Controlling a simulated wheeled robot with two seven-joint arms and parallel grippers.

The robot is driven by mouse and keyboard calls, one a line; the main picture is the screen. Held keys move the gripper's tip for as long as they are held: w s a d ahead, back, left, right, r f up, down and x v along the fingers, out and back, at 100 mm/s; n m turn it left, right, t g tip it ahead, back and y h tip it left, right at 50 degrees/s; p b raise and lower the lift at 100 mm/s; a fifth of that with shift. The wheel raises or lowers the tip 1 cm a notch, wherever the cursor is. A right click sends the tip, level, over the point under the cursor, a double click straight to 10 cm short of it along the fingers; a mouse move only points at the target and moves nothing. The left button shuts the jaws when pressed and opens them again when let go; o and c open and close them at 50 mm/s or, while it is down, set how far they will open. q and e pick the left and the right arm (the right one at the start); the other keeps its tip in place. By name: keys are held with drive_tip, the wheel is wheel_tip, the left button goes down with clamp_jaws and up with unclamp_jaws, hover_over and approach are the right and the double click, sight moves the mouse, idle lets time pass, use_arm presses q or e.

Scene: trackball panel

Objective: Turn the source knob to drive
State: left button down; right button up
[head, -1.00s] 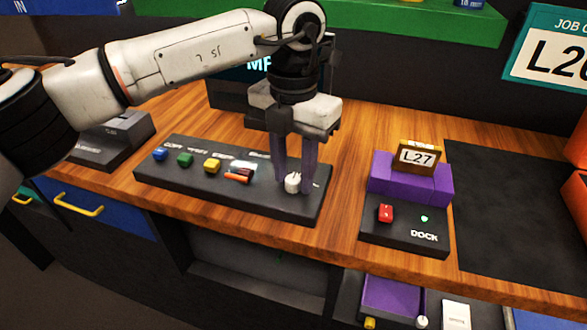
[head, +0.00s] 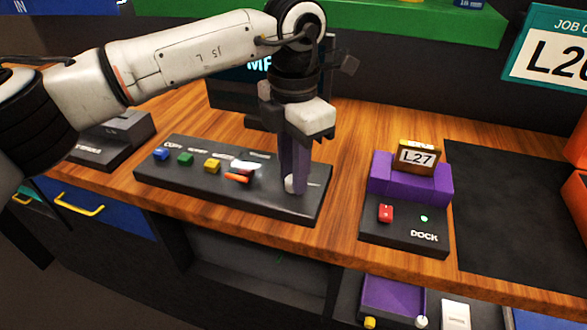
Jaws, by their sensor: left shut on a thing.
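The source knob (head: 289,184) is a small white knob near the right end of the dark control panel (head: 260,205). My left gripper (head: 294,186) points straight down and is shut on the knob. Its purple fingers hide most of the knob, so the way its pointer faces cannot be told. The small labels around the knob are not readable. My right gripper is not in view.
The panel also bears a blue button (head: 161,153), a green button (head: 185,159), a yellow button (head: 212,166) and an orange piece (head: 237,178). A black mat (head: 510,220) lies beyond.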

use_arm(q)
drive_tip(key=m, duration=0.3)
drive_tip(key=shift+m, duration=2.2)
drive_tip(key=c, duration=1.5)
unclamp_jaws()
drive_tip(key=shift+c, duration=0.2)
drive_tip(key=shift+r, duration=0.15)
wheel_tip(320, 180, up, 10)
drive_tip(key=shift+s, duration=0.1)
